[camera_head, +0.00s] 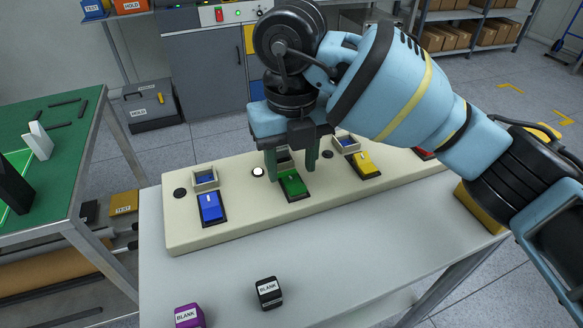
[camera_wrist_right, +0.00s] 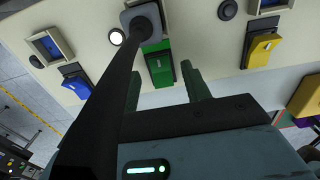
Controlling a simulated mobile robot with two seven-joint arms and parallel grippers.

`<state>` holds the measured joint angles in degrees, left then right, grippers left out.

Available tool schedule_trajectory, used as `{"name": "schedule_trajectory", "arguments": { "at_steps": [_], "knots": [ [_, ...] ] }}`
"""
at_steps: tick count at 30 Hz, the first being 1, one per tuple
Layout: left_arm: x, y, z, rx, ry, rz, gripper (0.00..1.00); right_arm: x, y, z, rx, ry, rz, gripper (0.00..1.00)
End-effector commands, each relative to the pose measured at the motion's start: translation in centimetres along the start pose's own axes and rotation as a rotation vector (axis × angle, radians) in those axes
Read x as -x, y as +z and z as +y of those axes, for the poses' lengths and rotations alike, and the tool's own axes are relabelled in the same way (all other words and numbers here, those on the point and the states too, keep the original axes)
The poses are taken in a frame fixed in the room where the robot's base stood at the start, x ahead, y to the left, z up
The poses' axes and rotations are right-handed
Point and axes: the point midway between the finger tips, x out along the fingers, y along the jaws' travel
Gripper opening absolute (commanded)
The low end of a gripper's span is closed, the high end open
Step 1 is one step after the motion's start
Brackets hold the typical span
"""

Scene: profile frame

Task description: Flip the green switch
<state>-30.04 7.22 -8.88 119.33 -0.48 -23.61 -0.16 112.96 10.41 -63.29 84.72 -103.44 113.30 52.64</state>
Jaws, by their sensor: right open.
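The green switch (camera_head: 292,185) sits in the middle of a cream panel (camera_head: 240,232) on a grey table, between a blue switch (camera_head: 211,208) and a yellow switch (camera_head: 364,164). A white round light (camera_head: 258,171) shows beside it. My right gripper (camera_head: 291,172) is open and points down just above the green switch, its two fingers apart on either side of it. In the right wrist view the green switch (camera_wrist_right: 161,68) shows beyond the gap between the fingers (camera_wrist_right: 166,85), with nothing held. Contact cannot be told. My left gripper is not in view.
A red switch (camera_head: 423,153) is partly hidden behind my right arm. A purple block (camera_head: 188,316) and a black block (camera_head: 269,292), both marked BLANK, stand at the table's front. A green-topped table (camera_head: 75,135) is at left. The grey tabletop's front is mostly clear.

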Motion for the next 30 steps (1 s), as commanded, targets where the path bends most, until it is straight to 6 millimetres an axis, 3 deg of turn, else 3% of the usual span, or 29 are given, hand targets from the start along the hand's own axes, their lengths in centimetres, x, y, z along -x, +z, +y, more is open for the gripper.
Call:
{"name": "schedule_trajectory", "arguments": {
  "at_steps": [6,14,25,30],
  "knots": [
    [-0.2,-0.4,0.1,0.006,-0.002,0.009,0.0,-1.6,0.0,0.0,0.0,-0.001,0.0,0.47],
    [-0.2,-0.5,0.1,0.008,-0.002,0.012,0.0,-1.7,0.0,0.0,0.001,-0.001,0.0,0.47],
    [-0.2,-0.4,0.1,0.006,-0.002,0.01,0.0,-1.7,0.0,0.0,0.001,-0.001,-0.001,0.03],
    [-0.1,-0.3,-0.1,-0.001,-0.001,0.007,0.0,-1.7,-0.1,0.0,0.002,-0.001,-0.012,0.03]
  ]
}}
